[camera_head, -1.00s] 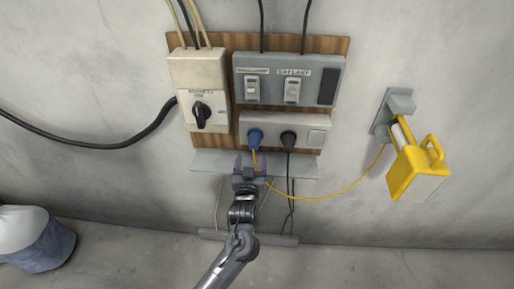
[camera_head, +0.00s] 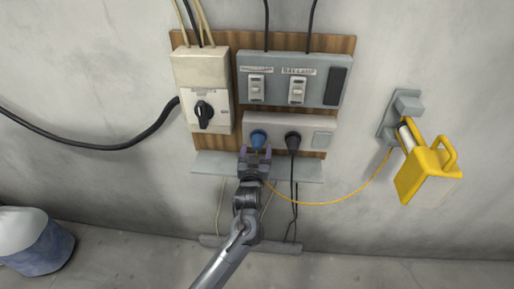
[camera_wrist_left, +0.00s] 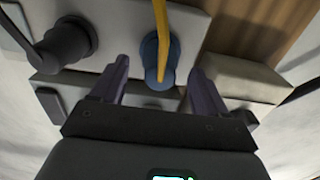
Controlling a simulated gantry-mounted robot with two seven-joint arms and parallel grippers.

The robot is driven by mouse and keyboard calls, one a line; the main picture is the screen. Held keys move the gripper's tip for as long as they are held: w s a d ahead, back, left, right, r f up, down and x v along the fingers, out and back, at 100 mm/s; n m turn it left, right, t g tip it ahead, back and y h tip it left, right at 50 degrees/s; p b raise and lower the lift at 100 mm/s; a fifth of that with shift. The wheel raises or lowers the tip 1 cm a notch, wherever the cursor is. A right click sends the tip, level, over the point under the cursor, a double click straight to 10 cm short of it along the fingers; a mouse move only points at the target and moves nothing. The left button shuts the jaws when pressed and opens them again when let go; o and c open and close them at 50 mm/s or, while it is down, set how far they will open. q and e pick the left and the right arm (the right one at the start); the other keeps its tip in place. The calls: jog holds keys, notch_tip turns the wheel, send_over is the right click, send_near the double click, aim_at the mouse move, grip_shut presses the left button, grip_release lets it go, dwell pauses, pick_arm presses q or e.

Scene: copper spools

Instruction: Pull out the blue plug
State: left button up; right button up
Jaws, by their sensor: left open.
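The blue plug (camera_head: 258,138) sits in the left socket of the grey socket strip on the wall board, with a yellow cable running from it. In the left wrist view the blue plug (camera_wrist_left: 151,62) shows between and beyond my two purple-grey fingers, with the yellow cable in front of it. My left gripper (camera_head: 256,151) is open just below the plug; the left wrist view also shows the fingers (camera_wrist_left: 158,88) apart on either side, with a gap to the plug. My right gripper is in neither view.
A black plug (camera_head: 292,141) sits in the socket strip (camera_head: 274,122) to the right of the blue one. A grey ledge (camera_head: 212,164) lies below. A switch box (camera_head: 203,85) is at the left. A yellow lamp (camera_head: 425,175) hangs on the right wall.

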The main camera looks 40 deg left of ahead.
aim_at(257, 144)
pick_arm(q)
jog(key=shift+x, duration=1.95)
jog(key=shift+p, duration=0.55)
grip_shut()
dwell(0.4)
jog(key=shift+s+r, duration=0.1)
jog(key=shift+p+v, duration=1.35)
jog(key=shift+v, duration=0.55)
jog(key=shift+p+v, duration=0.6)
jog(key=shift+v, duration=0.4)
